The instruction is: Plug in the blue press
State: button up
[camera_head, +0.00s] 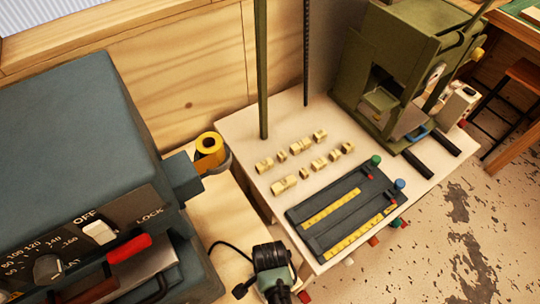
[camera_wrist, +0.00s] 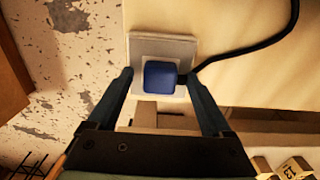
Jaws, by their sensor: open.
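The blue-grey press (camera_head: 70,120) fills the left of the head view, with a dial, a white switch by "OFF" and a red-ended lever. In the wrist view a blue plug (camera_wrist: 160,77) lies over a white socket plate (camera_wrist: 170,47). I cannot tell whether it is seated. A black cord (camera_wrist: 245,50) runs from it to the upper right. My gripper (camera_wrist: 161,75) is open, with one finger on each side of the plug and gaps between. The right fingertip is close to the cord. The plug and socket do not show clearly in the head view.
A pale bench (camera_head: 235,125) holds small brass type pieces (camera_head: 285,184), a dark tray with yellow rulers (camera_head: 345,212) and a green press (camera_head: 400,55). A yellow foil roll (camera_head: 209,148) sits beside the blue-grey press. Open floor (camera_head: 460,220) lies at the right.

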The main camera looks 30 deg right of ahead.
notch_tip(320, 180, up, 13)
dwell(0.6)
dwell(0.5)
